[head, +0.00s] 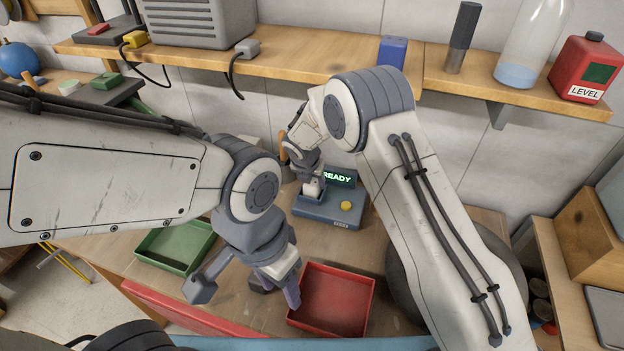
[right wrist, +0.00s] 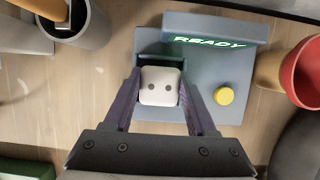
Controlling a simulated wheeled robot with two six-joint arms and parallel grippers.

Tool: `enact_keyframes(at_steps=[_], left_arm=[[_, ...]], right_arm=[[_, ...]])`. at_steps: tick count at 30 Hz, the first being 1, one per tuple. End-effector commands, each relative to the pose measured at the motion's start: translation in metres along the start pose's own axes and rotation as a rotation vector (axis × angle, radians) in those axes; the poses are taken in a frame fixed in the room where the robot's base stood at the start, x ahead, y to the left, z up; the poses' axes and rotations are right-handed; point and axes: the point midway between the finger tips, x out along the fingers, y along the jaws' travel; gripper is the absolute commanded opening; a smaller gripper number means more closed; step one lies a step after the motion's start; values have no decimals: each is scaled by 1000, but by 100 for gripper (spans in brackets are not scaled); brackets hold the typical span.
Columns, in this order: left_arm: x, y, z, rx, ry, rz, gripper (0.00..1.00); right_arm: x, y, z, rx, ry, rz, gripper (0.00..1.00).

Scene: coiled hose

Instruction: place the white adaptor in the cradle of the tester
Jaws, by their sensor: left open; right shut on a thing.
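The tester (head: 328,214) is a blue-grey box on the bench with a lit READY display (head: 339,177) and a yellow button (head: 346,205). The white adaptor (right wrist: 160,86) shows two dark holes in its face. My right gripper (head: 311,183) is shut on it, one finger on each side. The adaptor is over the green-edged cradle (right wrist: 162,61); whether it is down inside or just above, I cannot tell. In the head view the gripper partly hides it. My left gripper (head: 247,291) is open and empty, above the bench between the trays.
A green tray (head: 175,262) lies left of my left gripper and a red tray (head: 333,330) right of it. A grey cup (right wrist: 82,27) and an orange-red cup (right wrist: 305,72) flank the tester. A shelf (head: 300,65) runs along the wall behind.

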Motion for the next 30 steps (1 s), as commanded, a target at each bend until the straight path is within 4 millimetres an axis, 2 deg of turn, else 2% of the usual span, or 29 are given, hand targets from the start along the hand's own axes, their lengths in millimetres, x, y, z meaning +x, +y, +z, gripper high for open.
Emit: enact_keyframes(at_steps=[10, 11, 12, 13, 25, 30], left_arm=[[2, 0, 0, 0, 0, 0, 50], [1, 0, 0, 0, 0, 0, 50], [1, 0, 0, 0, 0, 0, 50], [1, 0, 0, 0, 0, 0, 50], [1, 0, 0, 0, 0, 0, 50], [9, -1, 0, 0, 0, 0, 50]], right_arm=[[3, 0, -1, 0, -1, 1, 0], [3, 0, -1, 0, -1, 1, 64], [3, 0, -1, 0, -1, 1, 80], [3, 0, -1, 0, -1, 1, 87], [-3, 1, 0, 1, -2, 2, 87], [-30, 1, 0, 0, -5, 5, 87]])
